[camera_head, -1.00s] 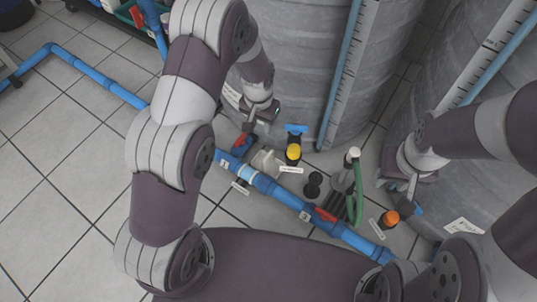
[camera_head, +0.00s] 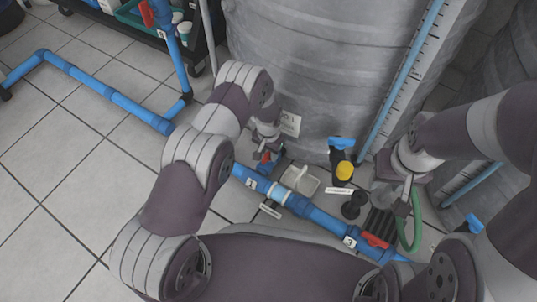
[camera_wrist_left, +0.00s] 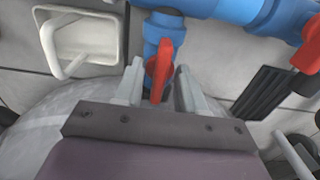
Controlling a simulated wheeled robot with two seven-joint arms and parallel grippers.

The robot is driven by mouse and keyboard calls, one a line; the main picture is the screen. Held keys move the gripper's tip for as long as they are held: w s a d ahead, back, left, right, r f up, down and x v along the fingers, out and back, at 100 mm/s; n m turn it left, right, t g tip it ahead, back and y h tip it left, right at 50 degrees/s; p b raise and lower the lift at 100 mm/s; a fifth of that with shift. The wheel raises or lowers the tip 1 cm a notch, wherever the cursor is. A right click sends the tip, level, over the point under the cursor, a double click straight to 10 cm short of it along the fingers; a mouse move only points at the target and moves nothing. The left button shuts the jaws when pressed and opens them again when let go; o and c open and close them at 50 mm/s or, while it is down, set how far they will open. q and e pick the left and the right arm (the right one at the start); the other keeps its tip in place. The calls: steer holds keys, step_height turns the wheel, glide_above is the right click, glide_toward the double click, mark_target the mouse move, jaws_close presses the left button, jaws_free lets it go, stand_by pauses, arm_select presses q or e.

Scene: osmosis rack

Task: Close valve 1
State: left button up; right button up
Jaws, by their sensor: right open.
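The red handle of valve 1 (camera_head: 266,157) is on a blue pipe branch by the grey tank, near the label "1" (camera_head: 250,183). In the left wrist view the handle (camera_wrist_left: 161,68) lies roughly in line with its blue pipe. My left gripper (camera_head: 268,150) is at this handle. In the wrist view its two fingers (camera_wrist_left: 158,90) are apart, one on each side of the handle, with gaps visible. My right gripper (camera_head: 407,192) is open, by the green hose; its fingertips are small and hard to make out.
Another red handle (camera_head: 375,240) is near label "3". A yellow-topped fitting (camera_head: 344,170) and a green hose (camera_head: 414,225) stand by the tank (camera_head: 310,80). Open tiled floor (camera_head: 70,190) lies at left.

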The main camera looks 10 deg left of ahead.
arm_select(q)
jaws_close()
steer(key=shift+r+m, duration=0.1)
steer(key=shift+m, duration=0.3)
steer(key=shift+m+p, duration=0.65)
steer(key=shift+m, duration=0.35)
steer(key=m, duration=0.2)
steer(key=shift+m+p, duration=0.4)
steer(key=m+p, duration=0.1)
steer(key=m, duration=1.1)
steer(key=shift+m, duration=0.3)
